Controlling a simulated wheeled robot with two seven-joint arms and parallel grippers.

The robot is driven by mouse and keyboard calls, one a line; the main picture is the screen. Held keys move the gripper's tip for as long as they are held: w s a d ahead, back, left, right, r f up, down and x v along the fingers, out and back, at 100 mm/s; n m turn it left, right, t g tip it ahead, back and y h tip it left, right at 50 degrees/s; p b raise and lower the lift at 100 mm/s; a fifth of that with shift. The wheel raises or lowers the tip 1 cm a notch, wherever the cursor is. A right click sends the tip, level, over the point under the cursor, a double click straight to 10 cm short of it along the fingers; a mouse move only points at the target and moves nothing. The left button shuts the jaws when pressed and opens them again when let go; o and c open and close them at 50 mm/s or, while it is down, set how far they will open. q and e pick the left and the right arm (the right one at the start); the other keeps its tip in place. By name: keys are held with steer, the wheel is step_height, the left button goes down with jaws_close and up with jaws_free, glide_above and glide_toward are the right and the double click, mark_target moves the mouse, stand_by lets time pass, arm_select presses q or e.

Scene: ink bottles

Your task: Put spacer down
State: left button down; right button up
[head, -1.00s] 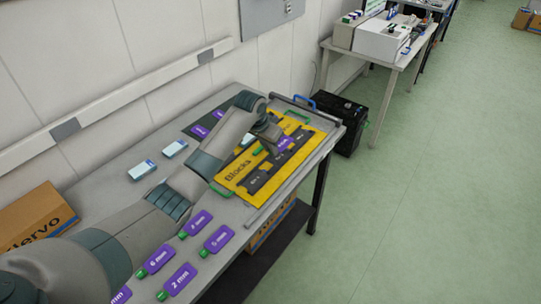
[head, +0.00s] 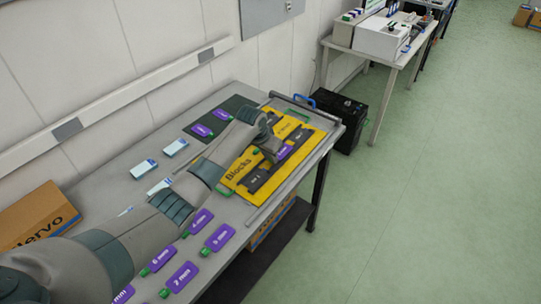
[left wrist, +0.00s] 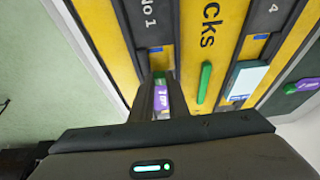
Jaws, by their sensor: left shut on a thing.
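My left gripper (head: 270,150) is over the yellow board marked "Blocks" (head: 232,182). It is shut on a purple spacer (head: 285,152) with a green end. In the left wrist view the spacer (left wrist: 162,97) sits between the fingers, its label partly hidden, close to a dark slot strip marked "NO 1" (left wrist: 150,22). I cannot tell whether the spacer touches the board. My right gripper is not in view.
Several purple spacers, including one marked 2 mm (head: 180,278), lie along the table's front. Another purple spacer (head: 202,130) lies on a dark mat (head: 236,103) at the back. White-and-blue pieces (head: 143,169) lie near the wall. A cardboard box (head: 40,215) stands at left.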

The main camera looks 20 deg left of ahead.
arm_select(q)
steer(key=shift+s+f, duration=0.15)
steer(key=shift+f, duration=0.15)
steer(key=c, duration=1.9)
jaws_free()
steer(key=shift+o, duration=0.9)
steer(key=shift+s+f, duration=0.15)
steer(key=shift+f, duration=0.1)
steer(key=shift+r, duration=0.7)
steer(key=b+v, duration=0.2)
steer(key=v, duration=1)
steer(key=shift+w+r, duration=0.2)
steer(key=shift+w, duration=0.2)
steer(key=shift+f, duration=0.1)
